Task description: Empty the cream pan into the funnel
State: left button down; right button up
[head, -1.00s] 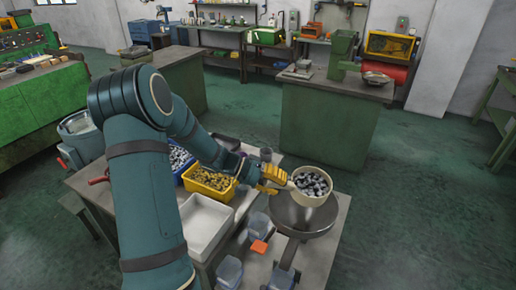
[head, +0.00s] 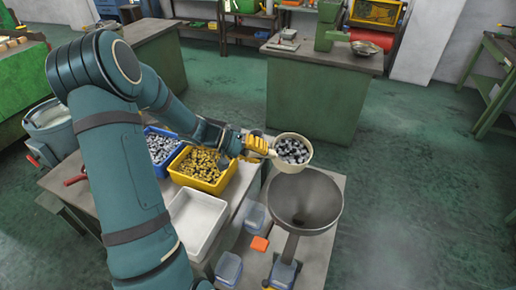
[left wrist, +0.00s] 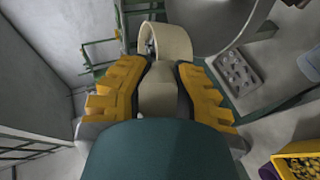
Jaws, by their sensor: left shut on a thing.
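The cream pan (head: 293,163) is full of small grey metal pieces (head: 292,150). It is held roughly upright, at the back rim of the wide grey metal funnel (head: 306,203) in the head view. The funnel's mouth is open and looks empty. My left gripper (head: 258,146) is shut on the pan's handle. In the left wrist view the cream handle (left wrist: 158,88) sits between the yellow fingers, and the funnel (left wrist: 208,22) shows beyond at upper right. The gap between pan and funnel is hard to judge. My right gripper is not in view.
On the table left of the funnel stand a yellow bin (head: 205,184) of brass-coloured pieces, a blue bin (head: 150,158) of grey pieces and a white tray (head: 190,246). An orange block (head: 260,243) and clear cups (head: 229,268) lie near the funnel. A green workbench (head: 318,100) stands behind.

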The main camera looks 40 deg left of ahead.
pick_arm(q)
jog(key=shift+s+d+f+m+y, duration=0.2)
jog(key=shift+d+f+m+y, duration=0.05)
jog(key=shift+f+m+y, duration=0.3)
jog(key=shift+s+d+r+m+t+y, duration=0.15)
jog(key=shift+d+m+t+y, duration=0.1)
jog(key=shift+m+y, duration=0.3)
jog(key=shift+s+d+r+m+t+y, duration=0.15)
jog(key=shift+d+m+t+y, duration=0.1)
jog(key=shift+m+y, duration=0.2)
jog(key=d+m+t+y+b, duration=0.1)
jog(key=b, duration=0.6)
jog(key=s+d+f+m+t+y+b, duration=0.1)
jog(key=m+y+b, duration=0.1)
jog(key=b, duration=0.5)
jog(key=s+d+f+m+t+y+b, duration=0.1)
jog(key=d+m+y+b, duration=0.1)
jog(key=b, duration=0.4)
jog(key=shift+s+f+t+b, duration=0.1)
jog(key=shift+f+t+b, duration=0.2)
jog(key=shift+b, duration=0.1)
jog(key=shift+s+d+m+y+b, duration=0.15)
jog(key=shift+d+m+y+b, duration=0.1)
jog(key=shift+b, duration=0.65)
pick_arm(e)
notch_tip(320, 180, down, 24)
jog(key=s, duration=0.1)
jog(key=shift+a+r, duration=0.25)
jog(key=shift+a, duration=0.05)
